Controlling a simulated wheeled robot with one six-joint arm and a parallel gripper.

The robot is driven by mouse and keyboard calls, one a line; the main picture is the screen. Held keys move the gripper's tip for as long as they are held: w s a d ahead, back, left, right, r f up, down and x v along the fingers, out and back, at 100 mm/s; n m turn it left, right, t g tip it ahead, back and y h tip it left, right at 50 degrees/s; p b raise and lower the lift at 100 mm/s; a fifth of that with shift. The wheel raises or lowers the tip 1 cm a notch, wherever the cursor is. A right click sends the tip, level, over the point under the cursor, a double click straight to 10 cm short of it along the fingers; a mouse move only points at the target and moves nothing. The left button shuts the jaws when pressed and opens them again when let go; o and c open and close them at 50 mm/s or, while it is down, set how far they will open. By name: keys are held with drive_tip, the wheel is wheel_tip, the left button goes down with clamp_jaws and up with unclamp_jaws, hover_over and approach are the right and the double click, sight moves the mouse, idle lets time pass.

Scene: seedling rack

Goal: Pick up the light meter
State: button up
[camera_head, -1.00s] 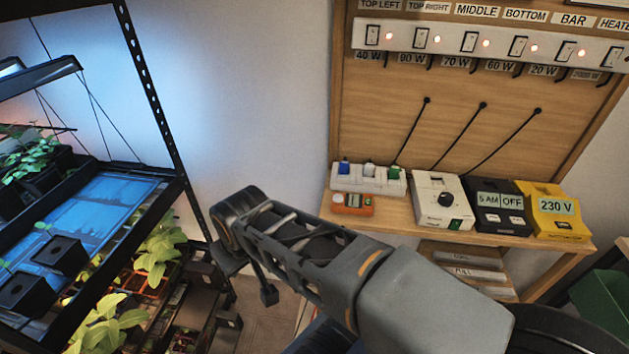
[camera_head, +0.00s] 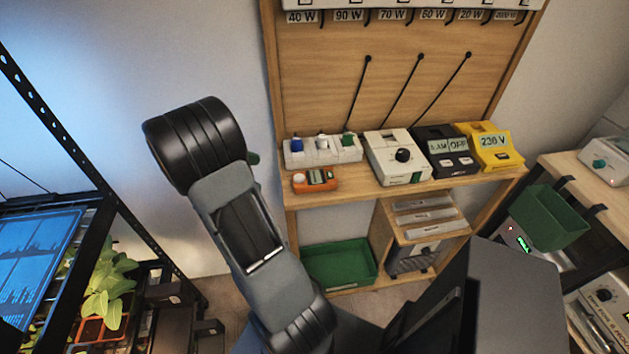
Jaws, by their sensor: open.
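The light meter looks to be the small orange device (camera_head: 315,179) with a white round knob or dome on its left and a small greenish display. It lies on the front left of the wooden shelf (camera_head: 372,190), just in front of the white power strip (camera_head: 335,153). My arm rises from the bottom centre to a black rounded joint left of the shelf. The jaws of my gripper do not show, so their place relative to the meter cannot be seen. Nothing covers the meter.
Right of the meter stand a white dial box (camera_head: 397,157), a black timer (camera_head: 446,151) and a yellow 230 V unit (camera_head: 489,147). A green tray (camera_head: 340,263) sits below the shelf, and a green bin (camera_head: 547,216) is at right. The seedling rack (camera_head: 130,228) stands at left.

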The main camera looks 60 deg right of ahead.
approach(301, 179)
drive_tip(key=shift+g, duration=0.3)
drive_tip(key=x, duration=0.4)
drive_tip(key=shift+f, duration=0.15)
drive_tip(key=shift+p+x, duration=0.75)
drive_tip(key=shift+x, duration=2.3)
drive_tip(key=shift+w+d+f, duration=0.1)
drive_tip(key=shift+w+f, duration=0.05)
drive_tip(key=c, duration=1.1)
drive_tip(key=shift+c, duration=0.2)
